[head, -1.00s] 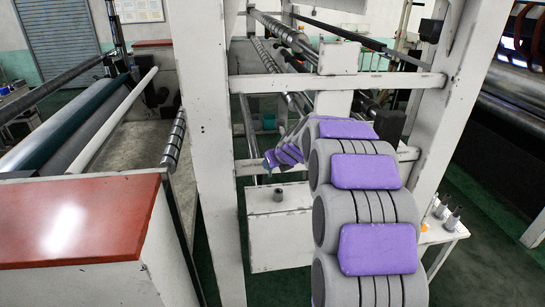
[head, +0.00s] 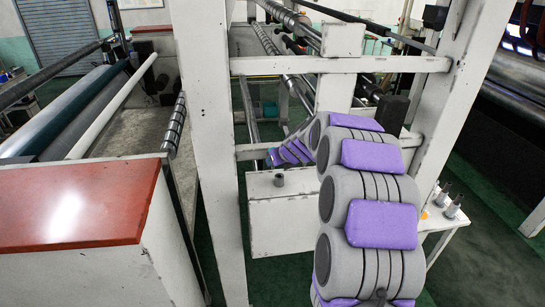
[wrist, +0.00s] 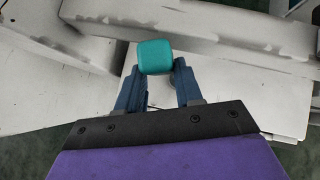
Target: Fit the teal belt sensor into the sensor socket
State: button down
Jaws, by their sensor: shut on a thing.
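The teal belt sensor (wrist: 155,57) is held between the two blue fingers of my gripper (wrist: 160,72) in the wrist view. Its flat teal face fills the space between the fingertips. In the head view my grey and purple arm reaches forward to the machine, and my gripper (head: 267,163) is small at its far end. The sensor cannot be made out there. A small dark grey cylinder (head: 279,179), perhaps the sensor socket, stands on the white box under the frame, just below my gripper. In the wrist view something grey (wrist: 172,82) shows partly behind the sensor and right finger.
White frame posts (head: 210,130) and a crossbar (head: 340,65) stand close around my arm. The white box (head: 285,225) lies under my gripper. Small grey bottle-like parts (head: 453,205) stand on a side table at right. A red-topped cabinet (head: 75,205) is at left.

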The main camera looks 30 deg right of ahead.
jog(key=shift+d+g+p, duration=0.7)
jog(key=shift+d+g, duration=0.1)
jog(key=shift+d, duration=1.9)
jog(key=shift+s+a+f, duration=0.1)
jog(key=shift+a+f, duration=0.45)
jog(key=shift+a, duration=0.4)
jog(key=shift+s+a+f, duration=0.1)
jog(key=shift+a+f, duration=0.4)
jog(key=shift+a, duration=0.4)
